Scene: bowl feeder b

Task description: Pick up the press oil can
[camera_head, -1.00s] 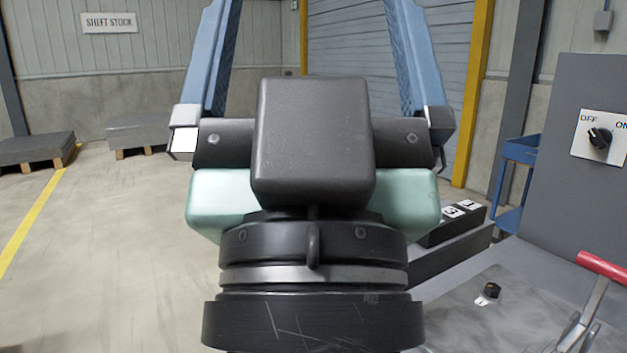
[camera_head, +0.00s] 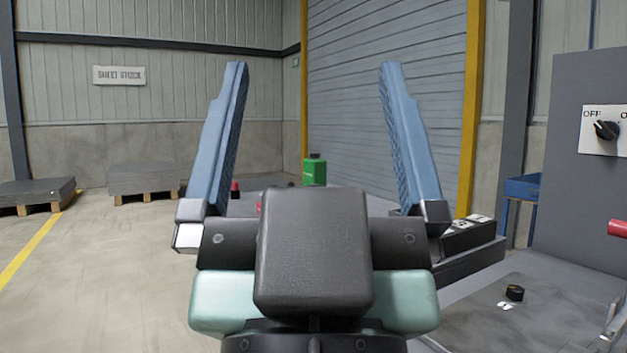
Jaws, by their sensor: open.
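My gripper (camera_head: 312,66) is open, with two long blue fingers pointing up and away from me and nothing between their tips. A green can with a dark cap (camera_head: 314,171) shows farther off, in the gap between the fingers and beyond the gripper's dark body. It stands upright, apart from the fingers. Its label is too small to read, so I cannot confirm that it is the press oil can. Its bottom is close to the top of the gripper body.
A small red object with a dark top (camera_head: 235,190) shows by the left finger. A grey machine panel with a knob (camera_head: 606,130) stands at right, with a red-ended lever (camera_head: 618,229) below. Pallets of sheet (camera_head: 143,179) lie at back left. The left floor is clear.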

